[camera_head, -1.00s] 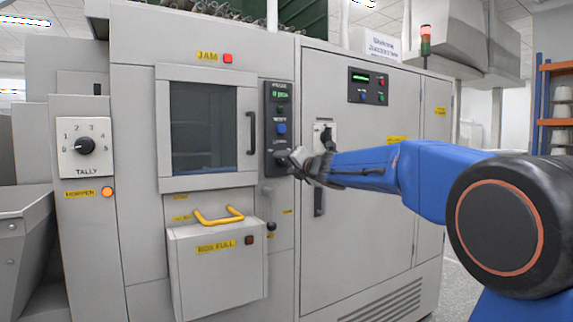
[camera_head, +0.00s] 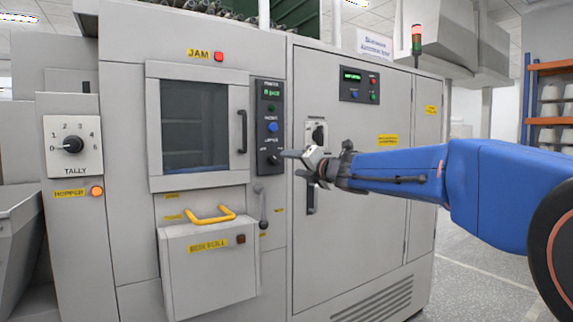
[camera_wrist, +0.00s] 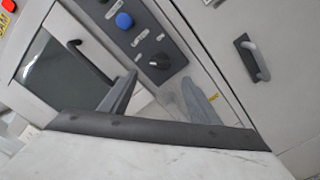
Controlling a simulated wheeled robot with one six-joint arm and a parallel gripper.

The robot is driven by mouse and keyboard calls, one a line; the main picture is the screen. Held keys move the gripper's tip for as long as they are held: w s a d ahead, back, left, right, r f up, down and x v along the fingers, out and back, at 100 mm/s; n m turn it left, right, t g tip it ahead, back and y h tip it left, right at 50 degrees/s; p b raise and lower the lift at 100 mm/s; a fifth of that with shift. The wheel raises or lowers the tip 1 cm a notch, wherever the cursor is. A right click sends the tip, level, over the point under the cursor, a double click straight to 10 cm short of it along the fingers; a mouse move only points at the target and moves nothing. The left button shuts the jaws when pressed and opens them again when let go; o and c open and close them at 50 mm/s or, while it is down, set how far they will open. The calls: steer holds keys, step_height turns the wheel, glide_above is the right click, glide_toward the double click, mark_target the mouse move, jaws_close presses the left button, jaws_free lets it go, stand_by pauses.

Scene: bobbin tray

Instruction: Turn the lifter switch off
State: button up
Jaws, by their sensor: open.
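The lifter switch is a small black rotary knob (camera_wrist: 159,61) with a light pointer mark, low on the dark control panel (camera_head: 268,100). In the head view the knob (camera_head: 274,160) shows just left of my gripper (camera_head: 293,163). My gripper is open and empty, its fingers pointing at the panel. In the wrist view the knob lies between and beyond the two fingertips (camera_wrist: 160,80), apparently untouched. The labels around the knob are too small to read surely, so I cannot tell its setting.
A blue button (camera_wrist: 124,20) sits above the knob. A windowed door with a black handle (camera_head: 242,132) is to the left. A lever (camera_head: 263,208) hangs below the panel.

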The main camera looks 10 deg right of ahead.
steer(key=v, duration=0.7)
stand_by(0.3)
steer(key=s+d+f+m+g+h, duration=0.2)
steer(key=s+d+f+m+h, duration=0.3)
steer(key=s+f+m, duration=0.45)
steer(key=s+d+f+m+g+h, duration=0.2)
steer(key=s+d+f+m+h, duration=0.2)
steer(key=s+f+m, duration=0.55)
steer(key=s+a+f+m+g+y, duration=0.1)
steer(key=s+a+f+m+g, duration=0.1)
steer(key=s+f, duration=0.4)
steer(key=s+a+f+m+g+y, duration=0.1)
steer(key=s+a+f+m+g, duration=0.1)
steer(key=s+f+m, duration=0.3)
steer(key=s+a+f+m+g+y, duration=0.1)
steer(key=s+a+f+m+g, duration=0.2)
steer(key=s+f, duration=0.6)
steer(key=shift+s+m+g, duration=0.4)
steer(key=shift+s+g, duration=0.1)
steer(key=shift+g, duration=0.2)
steer(key=shift+a, duration=0.1)
steer(key=shift+c, duration=0.7)
